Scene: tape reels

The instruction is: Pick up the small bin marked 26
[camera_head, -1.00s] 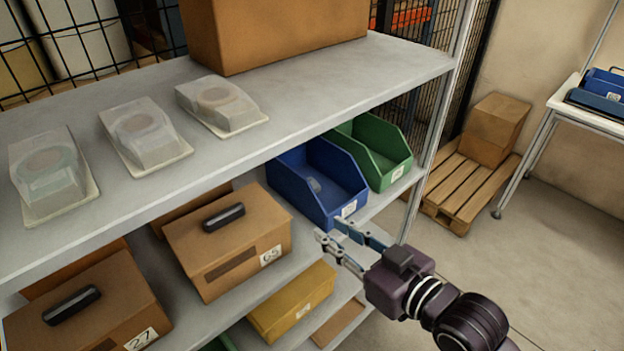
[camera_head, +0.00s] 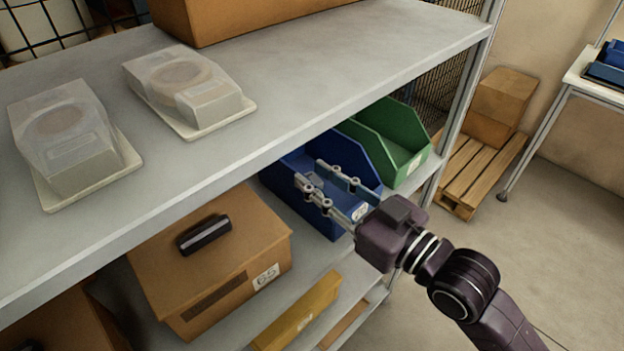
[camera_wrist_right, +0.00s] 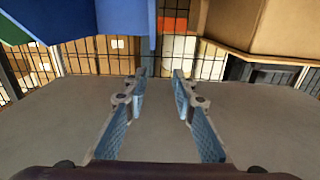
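A blue open-front bin (camera_head: 290,205) sits on the shelf level below the top board. Its small white front label (camera_head: 359,212) is too small to read for certain. My right gripper (camera_head: 311,173) is open and empty, with its fingers apart across the blue bin's front and opening in the head view. I cannot tell whether it touches the bin. In the right wrist view the open fingers (camera_wrist_right: 159,74) have nothing between them, and part of the blue bin (camera_wrist_right: 118,18) shows at the top. My left gripper is not in view.
A green bin (camera_head: 394,140) stands right beside the blue one. A cardboard box marked 65 (camera_head: 215,265) is to its left, with a yellow bin (camera_head: 300,315) below. The top board (camera_head: 300,85) overhangs the bins and carries clear-covered reels (camera_head: 185,85). A rack post (camera_head: 462,100) stands at right.

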